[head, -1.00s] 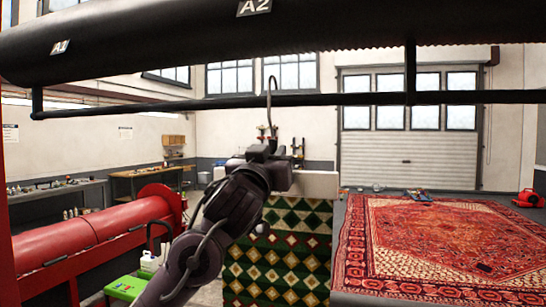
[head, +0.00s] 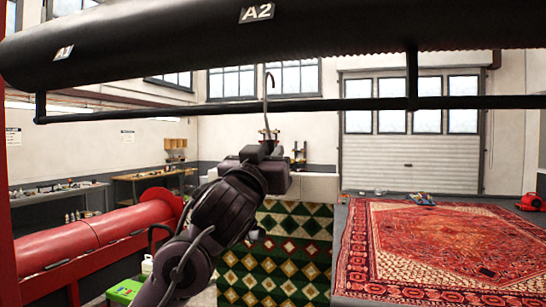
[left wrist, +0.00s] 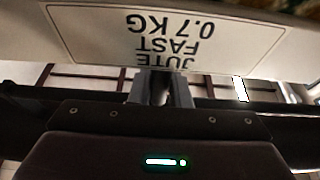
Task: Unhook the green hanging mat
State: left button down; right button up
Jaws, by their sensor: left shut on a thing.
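The green mat (head: 285,265), with red and yellow diamonds, hangs below a pale header bar (head: 315,188). A thin metal hook (head: 267,90) rises from above the bar, its curved top above the dark rail (head: 330,104). Whether the hook touches the rail is unclear. My left gripper (head: 268,150) is at the hook's lower stem, just above the bar. In the left wrist view its fingers (left wrist: 160,90) are shut on the dark stem, near the bar's upside-down label (left wrist: 150,35). My arm hides the mat's upper left part. My right gripper is not in view.
A thick black roller (head: 330,35) spans overhead above the rail. A red patterned rug (head: 430,245) lies on a platform at the right. A red cylindrical machine (head: 90,235) and a green stool (head: 124,291) stand at the left.

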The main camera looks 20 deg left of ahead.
pick_arm(q)
jog(key=shift+s, duration=1.55)
jog(key=shift+s+a, duration=0.1)
jog(key=shift+s, duration=1.35)
jog(key=s+p, duration=0.2)
jog(key=s, duration=0.4)
jog(key=shift+a, duration=0.1)
jog(key=shift+w, duration=0.1)
